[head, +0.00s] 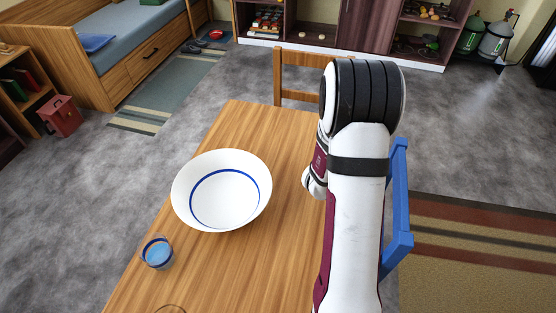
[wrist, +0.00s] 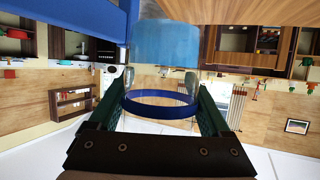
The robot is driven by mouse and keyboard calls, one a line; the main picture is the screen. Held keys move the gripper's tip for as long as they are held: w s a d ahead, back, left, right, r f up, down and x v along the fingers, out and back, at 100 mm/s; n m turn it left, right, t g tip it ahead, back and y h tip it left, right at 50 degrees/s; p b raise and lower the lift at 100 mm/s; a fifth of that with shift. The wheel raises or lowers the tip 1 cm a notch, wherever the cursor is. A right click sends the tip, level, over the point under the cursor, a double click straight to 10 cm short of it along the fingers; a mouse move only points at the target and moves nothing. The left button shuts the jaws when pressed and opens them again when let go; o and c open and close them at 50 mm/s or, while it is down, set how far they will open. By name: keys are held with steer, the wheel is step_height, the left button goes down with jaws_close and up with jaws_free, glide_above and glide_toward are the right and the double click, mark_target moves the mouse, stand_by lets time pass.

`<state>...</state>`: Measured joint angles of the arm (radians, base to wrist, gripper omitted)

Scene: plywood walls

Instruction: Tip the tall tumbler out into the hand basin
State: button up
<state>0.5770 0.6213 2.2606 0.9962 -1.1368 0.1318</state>
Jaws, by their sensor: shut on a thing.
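The tumbler (wrist: 163,45) is clear with a dark blue band and light blue contents. It shows in the wrist view, where the room appears upside down, its contents at the end nearer the wood surface. My gripper (wrist: 160,88) is shut on it, one finger on each side. In the head view my arm hides both gripper and tumbler. The hand basin (head: 257,178), a wide white bowl with a blue ring inside, stands on the table left of my arm and looks empty.
A small glass (head: 157,252) with blue contents stands on the table (head: 225,275) at front left of the basin. A thin round rim shows at the bottom edge. A wooden chair (head: 293,63) is behind the table, and a blue frame (head: 399,195) is right of my arm.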

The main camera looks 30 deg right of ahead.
steer(key=w+a+r, duration=0.2)
steer(key=w+a, duration=0.3)
steer(key=w, duration=0.6)
steer(key=w+a+r, duration=0.1)
steer(key=w+a, duration=0.4)
steer(key=w, duration=0.5)
steer(key=w+a+f, duration=0.2)
steer(key=w+a, duration=0.3)
steer(key=a, duration=0.6)
steer(key=a+f, duration=0.1)
steer(key=a, duration=0.3)
steer(key=w+a+f, duration=0.1)
steer(key=a, duration=0.3)
steer(key=a+f, duration=0.1)
steer(key=a, duration=0.4)
steer(key=shift+w+a, duration=0.1)
steer(key=shift+w, duration=0.3)
steer(key=shift+s+r, duration=0.1)
